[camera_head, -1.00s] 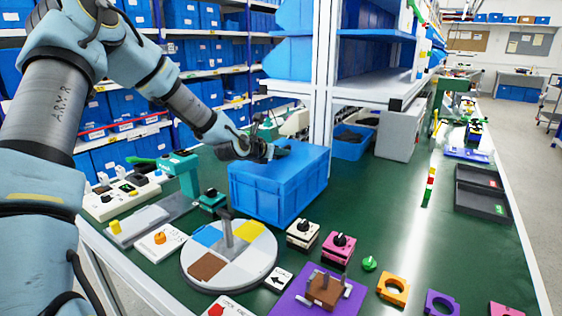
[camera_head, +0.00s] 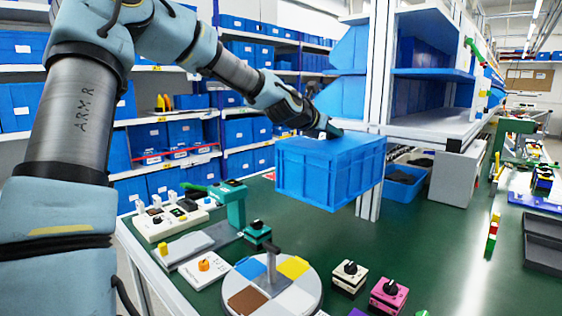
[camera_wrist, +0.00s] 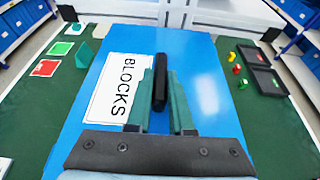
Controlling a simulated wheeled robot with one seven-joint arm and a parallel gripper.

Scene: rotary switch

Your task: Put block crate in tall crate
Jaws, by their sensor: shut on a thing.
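The block crate (camera_head: 325,174) is a blue lidded box, held in the air above the green table in the head view. In the wrist view its blue lid (camera_wrist: 205,85) fills the middle, with a white label reading BLOCKS and a black handle (camera_wrist: 160,83) on top. My gripper (camera_head: 325,131) is over the lid; in the wrist view its green fingers (camera_wrist: 160,95) are closed on the black handle. The crate hangs about level. Several blue crates stand on the shelves, and I cannot tell which one is the tall crate.
Below the crate stand a round dial with coloured sectors (camera_head: 305,295), a teal device (camera_head: 236,205) and small knob boxes (camera_head: 350,276). A white shelf post (camera_head: 372,100) rises close behind the crate. An open blue bin (camera_head: 402,185) sits behind right. The table's right middle (camera_head: 440,240) is mostly clear.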

